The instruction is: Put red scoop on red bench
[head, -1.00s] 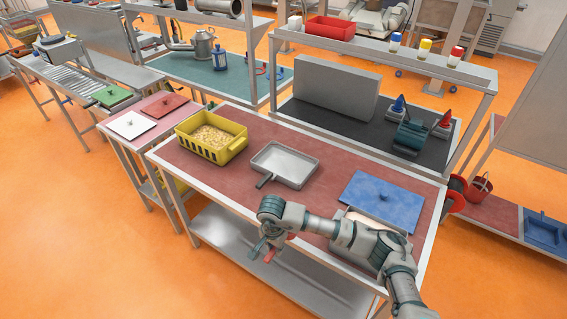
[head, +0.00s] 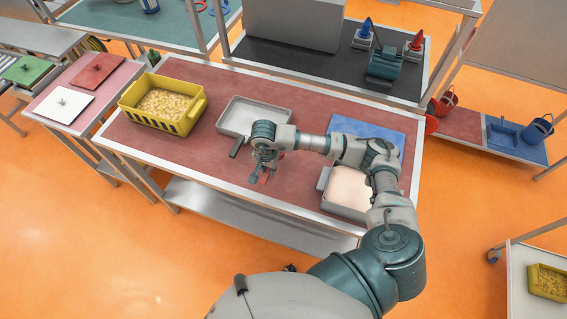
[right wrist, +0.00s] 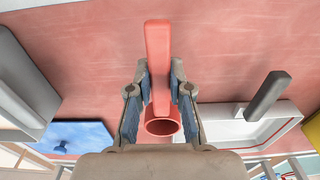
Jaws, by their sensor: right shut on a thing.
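My right gripper (head: 264,160) is shut on the red scoop (head: 265,178), near the front edge of a large red-topped bench (head: 200,152). In the right wrist view the fingers (right wrist: 160,78) clasp the scoop's flat handle (right wrist: 157,50) from both sides. The round hollow cup (right wrist: 163,123) is nearer the camera. The bench's red surface (right wrist: 230,50) lies behind the scoop; I cannot tell the gap. The head view mostly hides the scoop behind the fingers. My left gripper is out of view.
On the bench are a yellow crate (head: 191,122) of pale pieces, a grey tray (head: 285,115) with a dark handle, a blue lid (head: 400,133) and a pale-filled pan (head: 350,208). A smaller red-topped table (head: 119,64) stands left. The bench's front left is clear.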

